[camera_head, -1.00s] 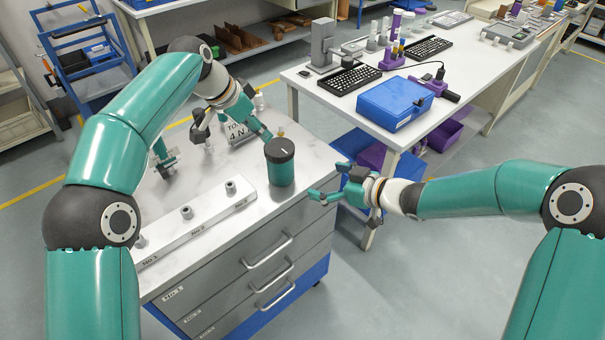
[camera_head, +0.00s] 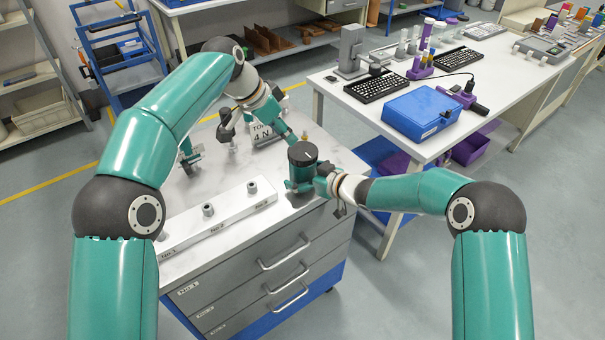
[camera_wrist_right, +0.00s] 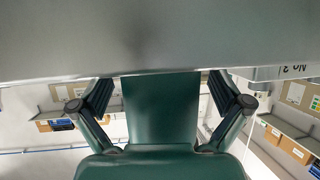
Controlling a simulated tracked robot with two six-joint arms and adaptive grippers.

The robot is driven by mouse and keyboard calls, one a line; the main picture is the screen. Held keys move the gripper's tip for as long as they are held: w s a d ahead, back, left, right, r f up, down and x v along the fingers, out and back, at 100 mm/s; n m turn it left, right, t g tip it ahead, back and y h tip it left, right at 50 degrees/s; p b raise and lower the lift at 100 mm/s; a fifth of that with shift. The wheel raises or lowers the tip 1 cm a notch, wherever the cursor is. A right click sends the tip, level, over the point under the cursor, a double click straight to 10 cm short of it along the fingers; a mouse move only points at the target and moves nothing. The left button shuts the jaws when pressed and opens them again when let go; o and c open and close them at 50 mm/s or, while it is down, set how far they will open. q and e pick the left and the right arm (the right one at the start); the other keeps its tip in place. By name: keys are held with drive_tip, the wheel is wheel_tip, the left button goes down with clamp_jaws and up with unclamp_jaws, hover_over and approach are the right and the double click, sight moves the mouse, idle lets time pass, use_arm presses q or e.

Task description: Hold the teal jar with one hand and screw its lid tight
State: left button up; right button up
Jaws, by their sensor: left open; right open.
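The teal jar (camera_head: 300,174) stands upright near the right edge of the drawer cabinet's top. Its dark lid (camera_head: 303,152) sits on top; how tight it is cannot be told. My right gripper (camera_head: 304,181) is open around the lower part of the jar.
A white block with several posts (camera_head: 225,208) lies along the cabinet top (camera_head: 200,185) in front of the jar. A torque sign (camera_head: 264,136) stands behind. A blue case (camera_head: 420,114) and keyboards (camera_head: 377,87) are on the white table at right.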

drive_tip(key=shift+w+a+f, duration=0.1)
drive_tip(key=shift+w+a, duration=0.05)
drive_tip(key=c, duration=1.9)
drive_tip(key=shift+o, duration=0.2)
drive_tip(key=o, duration=1.9)
drive_tip(key=shift+c, duration=0.2)
